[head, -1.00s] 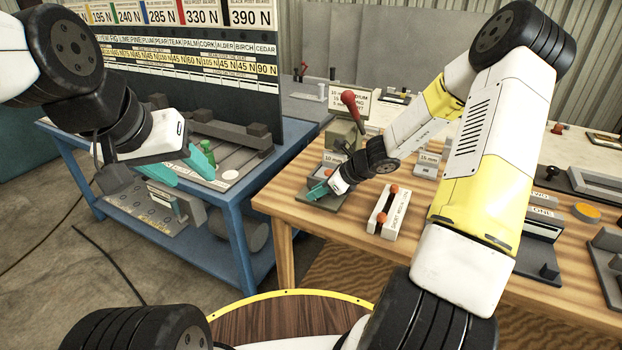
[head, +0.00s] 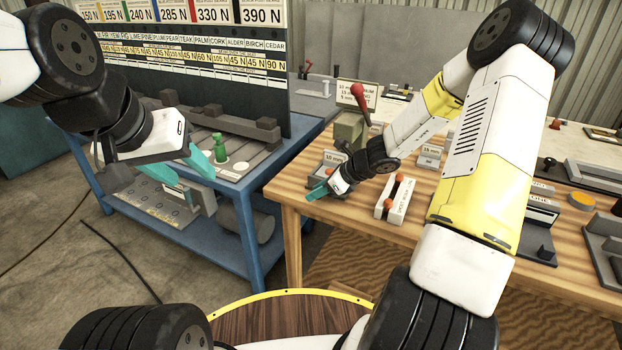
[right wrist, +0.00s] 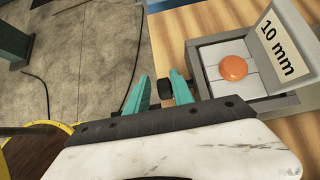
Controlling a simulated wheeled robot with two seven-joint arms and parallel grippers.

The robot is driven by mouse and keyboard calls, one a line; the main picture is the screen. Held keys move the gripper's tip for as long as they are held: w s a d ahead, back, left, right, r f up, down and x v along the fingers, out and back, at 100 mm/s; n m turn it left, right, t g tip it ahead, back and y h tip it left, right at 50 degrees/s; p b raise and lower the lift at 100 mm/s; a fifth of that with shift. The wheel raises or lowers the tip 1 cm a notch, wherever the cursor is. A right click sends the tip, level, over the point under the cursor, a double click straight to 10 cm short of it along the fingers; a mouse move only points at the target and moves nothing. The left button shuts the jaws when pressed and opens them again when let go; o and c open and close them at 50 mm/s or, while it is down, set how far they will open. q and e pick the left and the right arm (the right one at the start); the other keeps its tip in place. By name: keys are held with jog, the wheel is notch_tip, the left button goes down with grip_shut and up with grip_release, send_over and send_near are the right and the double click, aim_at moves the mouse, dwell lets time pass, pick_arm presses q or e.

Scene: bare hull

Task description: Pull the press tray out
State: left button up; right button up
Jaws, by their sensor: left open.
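A grey tray-like box (right wrist: 225,75) with an orange round disc (right wrist: 233,68), a 10 mm sign and a black knob (right wrist: 166,88) on its near side shows in the right wrist view. It sits at the wooden table's front edge, before the grey-green press (head: 350,130) with the red-knobbed lever. I cannot tell for sure that this box is the press tray. My right gripper (head: 318,191) is at this edge. Its teal fingers (right wrist: 160,80) are apart, with the black knob between them and a gap on the left side. My left gripper (head: 178,170) is open and empty by the blue bench.
The blue bench (head: 245,195) with a green piece (head: 219,148) and a tall force board (head: 200,60) stands left. Cables lie on the floor.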

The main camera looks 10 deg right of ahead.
jog(key=shift+d, duration=0.1)
jog(key=v, duration=0.7)
jog(key=shift+s+d+r, duration=0.15)
jog(key=shift+r, duration=0.1)
jog(key=s+a+r+n+g+h, duration=0.15)
jog(key=s+a+r+n, duration=0.25)
jog(key=s+r+n, duration=0.75)
jog(key=s+d+r+n+t+h, duration=0.2)
jog(key=s+d+r+n+h, duration=0.1)
jog(key=s+r+n, duration=0.7)
jog(key=s+n, duration=0.2)
jog(key=n, duration=0.2)
jog(key=shift+t+h, duration=0.35)
jog(key=shift+r, duration=0.1)
